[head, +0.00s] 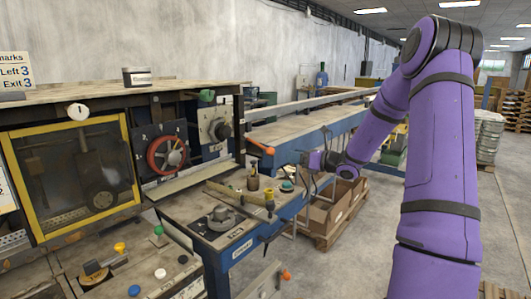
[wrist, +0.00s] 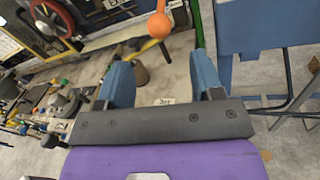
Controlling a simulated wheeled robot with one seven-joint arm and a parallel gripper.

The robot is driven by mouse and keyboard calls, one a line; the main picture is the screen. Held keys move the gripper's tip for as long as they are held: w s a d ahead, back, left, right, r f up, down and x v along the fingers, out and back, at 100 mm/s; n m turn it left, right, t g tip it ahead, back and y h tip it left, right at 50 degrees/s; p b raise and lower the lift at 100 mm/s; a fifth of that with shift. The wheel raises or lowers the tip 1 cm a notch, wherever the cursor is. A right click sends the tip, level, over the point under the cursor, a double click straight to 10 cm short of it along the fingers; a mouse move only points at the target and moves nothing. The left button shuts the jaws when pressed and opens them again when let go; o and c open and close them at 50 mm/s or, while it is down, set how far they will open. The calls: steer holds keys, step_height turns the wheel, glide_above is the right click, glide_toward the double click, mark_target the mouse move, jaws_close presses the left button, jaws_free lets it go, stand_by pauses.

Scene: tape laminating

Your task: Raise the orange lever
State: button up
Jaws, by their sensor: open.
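An orange lever knob (head: 269,150) sits at the end of a short lever on the machine's right side in the head view. It also shows at the top of the wrist view (wrist: 159,25), round and orange, on a short stem. My gripper (wrist: 162,62) is open, with two blue finger pads spread apart and nothing between them. The knob lies ahead of the fingertips, between their lines, and appears apart from them. In the head view my gripper (head: 307,160) is small, just right of the knob. A second orange-tipped lever (head: 286,275) is at the lower front.
The machine has a red handwheel (head: 166,155), a yellow-framed window (head: 72,178) and a cluttered worktop (head: 215,222). A blue conveyor frame (head: 325,130) runs behind my gripper. Cardboard boxes (head: 325,212) stand on a pallet below. The floor at right is partly clear.

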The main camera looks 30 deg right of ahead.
mark_target(270, 151)
steer(key=x, duration=0.9)
steer(key=shift+w+a, duration=0.25)
steer(key=shift+w, duration=0.1)
jaws_close()
steer(key=shift+s+r+g+h, duration=0.15)
steer(key=shift+r+g+h, duration=0.25)
steer(key=shift+r+g, duration=0.55)
steer(key=r+g+h, duration=0.1)
steer(key=r+g, duration=0.1)
steer(key=r+g+h, duration=0.1)
steer(key=r, duration=0.2)
steer(key=shift+w+a+r+m+g, duration=0.15)
steer(key=shift+w+m+g, duration=0.1)
steer(key=shift+m+g, duration=0.15)
steer(key=r+g, duration=0.1)
steer(key=w+r+g+h, duration=0.1)
steer(key=r, duration=0.1)
steer(key=shift+w+a+m+g, duration=0.2)
steer(key=shift+m+g, duration=0.1)
steer(key=shift+g, duration=0.05)
steer(key=shift+w+a+r, duration=0.1)
steer(key=shift+w+r, duration=0.25)
steer(key=shift+r, duration=0.3)
